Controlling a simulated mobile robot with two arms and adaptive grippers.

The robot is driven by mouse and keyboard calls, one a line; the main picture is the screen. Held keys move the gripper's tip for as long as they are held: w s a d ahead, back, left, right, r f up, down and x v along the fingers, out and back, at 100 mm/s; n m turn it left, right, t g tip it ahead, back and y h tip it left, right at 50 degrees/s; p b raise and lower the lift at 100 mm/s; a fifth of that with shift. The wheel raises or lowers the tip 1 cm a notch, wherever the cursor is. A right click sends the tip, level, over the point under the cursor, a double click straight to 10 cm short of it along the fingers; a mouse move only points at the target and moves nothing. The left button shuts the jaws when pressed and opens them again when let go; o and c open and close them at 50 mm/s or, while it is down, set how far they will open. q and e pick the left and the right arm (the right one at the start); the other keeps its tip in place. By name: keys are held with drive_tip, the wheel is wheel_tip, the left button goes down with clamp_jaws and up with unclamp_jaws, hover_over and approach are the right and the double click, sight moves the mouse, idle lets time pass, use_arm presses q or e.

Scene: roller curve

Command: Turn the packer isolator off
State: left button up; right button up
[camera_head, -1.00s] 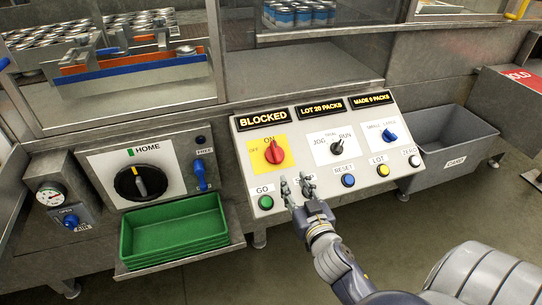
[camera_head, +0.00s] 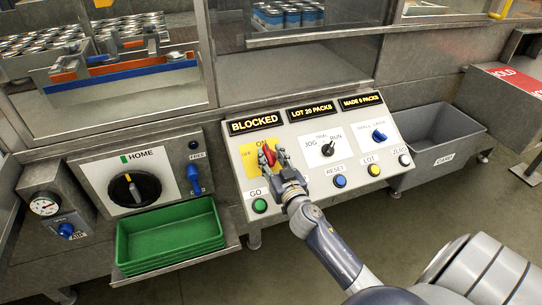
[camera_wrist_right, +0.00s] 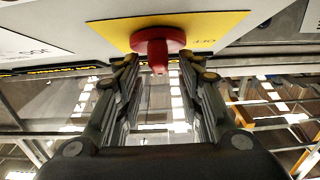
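The packer isolator is a red rotary knob (camera_head: 269,155) on a yellow plate (camera_head: 251,164) marked OFF and ON, at the left of the sloping control panel. My right gripper (camera_head: 275,156) is at the knob, its fingers covering part of it. In the right wrist view the red knob (camera_wrist_right: 158,46) stands ahead between the fingertips. My right gripper (camera_wrist_right: 154,62) is open there, a finger on either side, with gaps to the knob. The exact knob angle is partly hidden. My left gripper is not in view.
The panel also has a green GO button (camera_head: 260,206), a JOG/RUN switch (camera_head: 327,149), a blue RESET button (camera_head: 340,181) and a yellow LOT button (camera_head: 374,170). A green tray (camera_head: 170,238) sits lower left. A grey bin (camera_head: 440,140) stands right.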

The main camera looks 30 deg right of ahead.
drive_tip(key=shift+w, duration=0.15)
clamp_jaws()
